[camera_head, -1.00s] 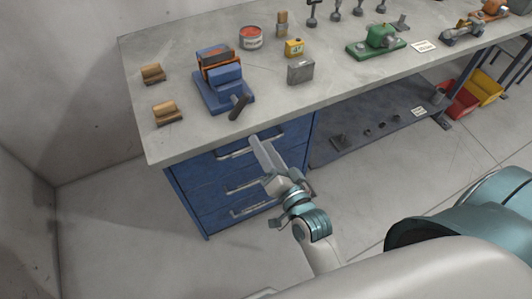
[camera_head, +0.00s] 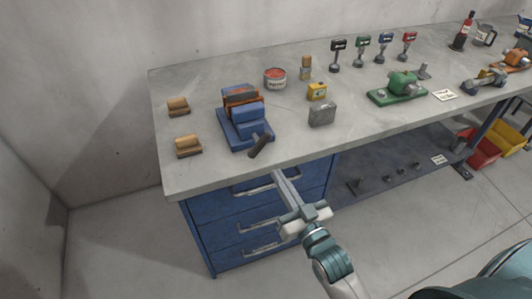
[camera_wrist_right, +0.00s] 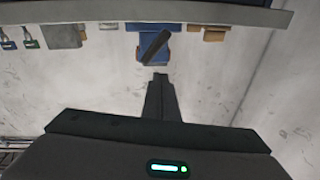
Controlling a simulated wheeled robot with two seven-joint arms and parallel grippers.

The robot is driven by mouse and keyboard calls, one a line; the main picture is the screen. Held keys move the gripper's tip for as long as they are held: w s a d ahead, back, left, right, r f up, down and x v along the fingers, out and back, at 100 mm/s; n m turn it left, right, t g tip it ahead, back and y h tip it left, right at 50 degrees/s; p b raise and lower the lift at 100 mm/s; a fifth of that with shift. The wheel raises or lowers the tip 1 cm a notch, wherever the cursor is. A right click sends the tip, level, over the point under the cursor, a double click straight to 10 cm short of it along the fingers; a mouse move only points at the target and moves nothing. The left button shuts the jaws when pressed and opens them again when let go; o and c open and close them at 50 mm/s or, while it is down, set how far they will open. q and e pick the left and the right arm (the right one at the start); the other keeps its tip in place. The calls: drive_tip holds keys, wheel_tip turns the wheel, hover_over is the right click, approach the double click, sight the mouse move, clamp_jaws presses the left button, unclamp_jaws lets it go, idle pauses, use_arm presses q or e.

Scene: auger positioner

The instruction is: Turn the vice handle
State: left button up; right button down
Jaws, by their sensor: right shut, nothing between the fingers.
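The blue vice (camera_head: 240,120) stands on the near left part of the workbench, with an orange-brown piece between its jaws. Its dark handle (camera_head: 261,145) slants out at the front, over the bench's front edge. In the right wrist view the handle (camera_wrist_right: 155,46) shows as a dark slanted bar in front of the blue vice (camera_wrist_right: 148,28). My right gripper (camera_head: 280,176) is shut and empty, in front of the bench and just below the handle, apart from it. Its shut fingers also show in the right wrist view (camera_wrist_right: 160,80), pointing at the handle. My left gripper is not seen.
The grey workbench (camera_head: 190,185) has blue drawers (camera_head: 225,220) below its front edge. Two wooden blocks (camera_head: 188,147) lie left of the vice. A grey metal box (camera_head: 322,113), a yellow box (camera_head: 317,91) and a paint can (camera_head: 275,77) stand to its right.

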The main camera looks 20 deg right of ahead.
sight(257, 140)
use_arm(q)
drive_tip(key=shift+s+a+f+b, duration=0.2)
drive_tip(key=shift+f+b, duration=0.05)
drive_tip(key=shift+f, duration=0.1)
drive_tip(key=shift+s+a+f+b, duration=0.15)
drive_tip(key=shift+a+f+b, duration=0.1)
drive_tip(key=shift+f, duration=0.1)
use_arm(e)
drive_tip(key=n+y, duration=0.1)
drive_tip(key=n, duration=0.3)
drive_tip(key=w+r+n+y, duration=0.1)
drive_tip(key=n, duration=0.4)
drive_tip(key=w+r+n+y, duration=0.1)
drive_tip(key=n, duration=0.4)
drive_tip(key=shift+w+a+t+y, duration=0.15)
drive_tip(key=shift+a+t+y, duration=0.1)
drive_tip(key=shift+t+y, duration=0.05)
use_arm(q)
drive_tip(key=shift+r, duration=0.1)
use_arm(e)
drive_tip(key=shift+w+r, duration=0.1)
drive_tip(key=shift+w, duration=0.05)
